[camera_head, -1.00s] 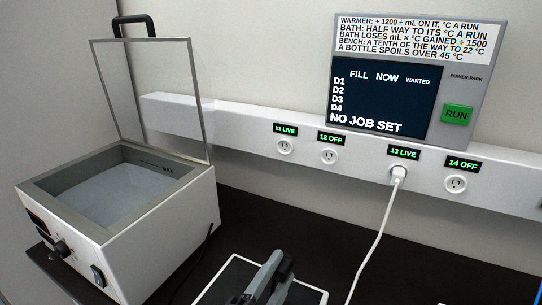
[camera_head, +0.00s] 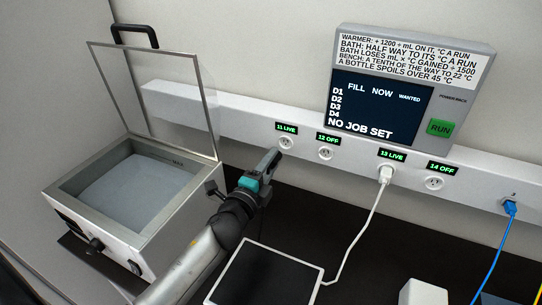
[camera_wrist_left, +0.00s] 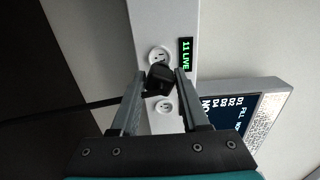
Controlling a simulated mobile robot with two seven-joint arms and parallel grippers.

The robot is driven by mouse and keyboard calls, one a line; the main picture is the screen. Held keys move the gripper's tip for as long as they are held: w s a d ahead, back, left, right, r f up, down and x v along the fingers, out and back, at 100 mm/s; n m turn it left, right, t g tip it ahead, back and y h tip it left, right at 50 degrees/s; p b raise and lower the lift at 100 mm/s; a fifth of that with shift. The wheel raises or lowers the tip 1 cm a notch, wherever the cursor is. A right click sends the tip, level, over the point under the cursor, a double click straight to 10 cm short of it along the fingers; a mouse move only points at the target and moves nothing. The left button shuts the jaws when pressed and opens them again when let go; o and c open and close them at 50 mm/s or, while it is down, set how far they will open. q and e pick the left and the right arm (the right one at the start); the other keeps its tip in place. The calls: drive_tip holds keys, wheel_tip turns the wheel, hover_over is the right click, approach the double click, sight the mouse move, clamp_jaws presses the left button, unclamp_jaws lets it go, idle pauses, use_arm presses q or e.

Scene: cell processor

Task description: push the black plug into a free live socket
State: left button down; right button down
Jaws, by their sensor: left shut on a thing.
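The black plug (camera_wrist_left: 160,78) is held between the fingertips of my left gripper (camera_wrist_left: 158,84) in the left wrist view. In the head view my left gripper (camera_head: 273,160) is just below and left of the socket marked 11 LIVE (camera_head: 286,142); the plug is hard to make out there. In the wrist view socket 11 (camera_wrist_left: 158,54) shows just beyond the plug, partly covered by it. The plug looks apart from the socket, but the gap is unclear. Socket 13 LIVE holds a white plug (camera_head: 386,174). My right gripper is not in view.
Sockets 12 OFF (camera_head: 325,153) and 14 OFF (camera_head: 434,183) are empty on the white rail (camera_head: 230,122). A water bath (camera_head: 60,197) with raised lid stands left of my arm. A white-edged dark plate (camera_head: 265,278) lies below. The display (camera_head: 375,110) is above the rail.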

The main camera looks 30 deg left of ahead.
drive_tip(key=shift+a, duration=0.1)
use_arm(q)
drive_tip(key=shift+w, duration=0.35)
drive_tip(key=shift+w+a, duration=0.1)
drive_tip(key=shift+w, duration=1.15)
drive_tip(key=shift+w+b, duration=0.3)
drive_tip(key=shift+w, duration=0.2)
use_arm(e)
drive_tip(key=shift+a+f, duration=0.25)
use_arm(q)
drive_tip(key=shift+w, duration=0.35)
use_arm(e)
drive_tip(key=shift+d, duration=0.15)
use_arm(q)
drive_tip(key=shift+w, duration=0.3)
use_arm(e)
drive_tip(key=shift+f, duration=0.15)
use_arm(q)
drive_tip(key=shift+c, duration=1.6)
unclamp_jaws()
